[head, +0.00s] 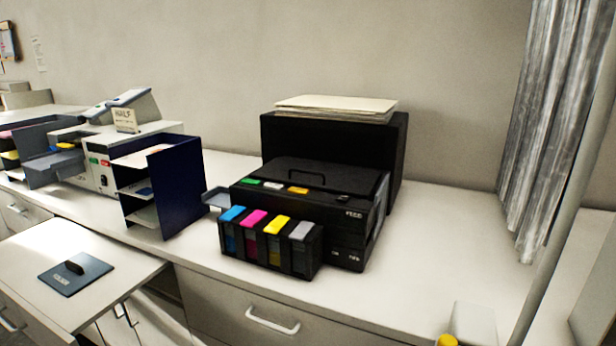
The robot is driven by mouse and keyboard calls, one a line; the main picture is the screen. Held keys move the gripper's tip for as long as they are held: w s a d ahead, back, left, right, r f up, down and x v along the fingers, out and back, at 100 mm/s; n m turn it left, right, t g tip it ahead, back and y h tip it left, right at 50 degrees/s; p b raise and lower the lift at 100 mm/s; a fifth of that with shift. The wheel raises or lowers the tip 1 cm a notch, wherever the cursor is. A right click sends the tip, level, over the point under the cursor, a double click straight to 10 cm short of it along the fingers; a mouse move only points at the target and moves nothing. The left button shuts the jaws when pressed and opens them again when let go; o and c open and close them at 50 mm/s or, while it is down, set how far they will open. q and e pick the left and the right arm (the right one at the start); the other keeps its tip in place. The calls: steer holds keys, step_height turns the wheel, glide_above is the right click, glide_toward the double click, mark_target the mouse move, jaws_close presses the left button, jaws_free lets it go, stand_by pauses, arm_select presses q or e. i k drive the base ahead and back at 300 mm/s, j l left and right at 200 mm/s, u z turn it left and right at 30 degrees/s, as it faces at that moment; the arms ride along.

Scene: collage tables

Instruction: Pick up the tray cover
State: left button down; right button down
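A flat dark blue-grey plate with a small black handle (75,268), which looks like the tray cover (88,281), lies flat on a pale pull-out board or low surface (40,245) at the lower left. Its handle stands up near its middle, and nothing lies on top of it. Neither of my grippers shows in the head view.
A black printer (345,225) with coloured ink tanks (268,243) stands on the white counter (440,240). A dark blue paper rack (180,190) and a pale machine (105,170) stand to its left. A grey curtain (555,110) hangs at right. The surface around the plate is clear.

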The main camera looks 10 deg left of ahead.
mark_target(71, 276)
steer(key=u, duration=1.65)
steer(key=i+j+z, duration=0.1)
steer(key=i+j, duration=0.25)
steer(key=j, duration=0.25)
steer(key=l+z, duration=0.05)
